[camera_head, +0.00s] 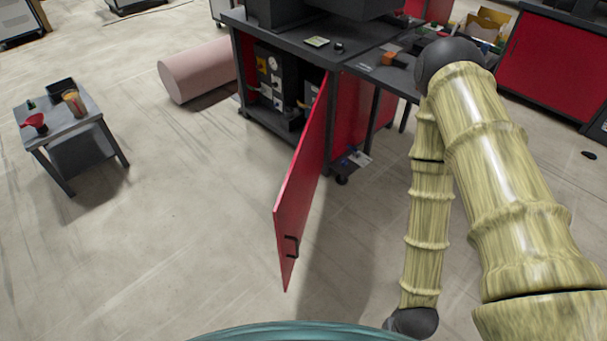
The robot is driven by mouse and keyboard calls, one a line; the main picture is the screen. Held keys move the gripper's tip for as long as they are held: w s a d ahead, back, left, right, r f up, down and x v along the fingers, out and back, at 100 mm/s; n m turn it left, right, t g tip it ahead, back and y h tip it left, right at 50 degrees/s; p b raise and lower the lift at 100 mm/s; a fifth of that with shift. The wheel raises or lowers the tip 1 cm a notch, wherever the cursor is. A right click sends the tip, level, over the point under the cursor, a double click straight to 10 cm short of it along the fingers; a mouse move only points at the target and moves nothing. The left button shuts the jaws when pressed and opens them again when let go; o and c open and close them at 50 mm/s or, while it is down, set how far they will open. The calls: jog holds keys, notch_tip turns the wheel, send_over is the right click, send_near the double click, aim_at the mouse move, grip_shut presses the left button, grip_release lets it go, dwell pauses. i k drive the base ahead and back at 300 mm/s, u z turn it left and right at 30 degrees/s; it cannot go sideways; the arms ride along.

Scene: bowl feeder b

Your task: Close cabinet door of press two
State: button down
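The red cabinet door (303,184) stands wide open, swung out from the dark-topped press cabinet (345,108) toward me. A black handle (291,246) sits near its free lower end. The open cabinet shows dark equipment with gauges and boxes (275,83) inside. My arm, with a yellow bamboo-like surface, fills the right side and bends down to a dark joint at the bottom edge, to the right of the door and apart from it. My gripper is outside the picture.
A small grey table (62,127) with a red funnel-like item (35,123) and a container (75,103) stands at left. A pink cylinder (198,70) lies on the floor left of the cabinet. Another red cabinet (552,67) is at right. The floor left of the door is clear.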

aim_at(292, 207)
jog(key=i, duration=0.55)
jog(key=z, duration=1.75)
jog(key=k, duration=0.55)
jog(key=u, duration=1.45)
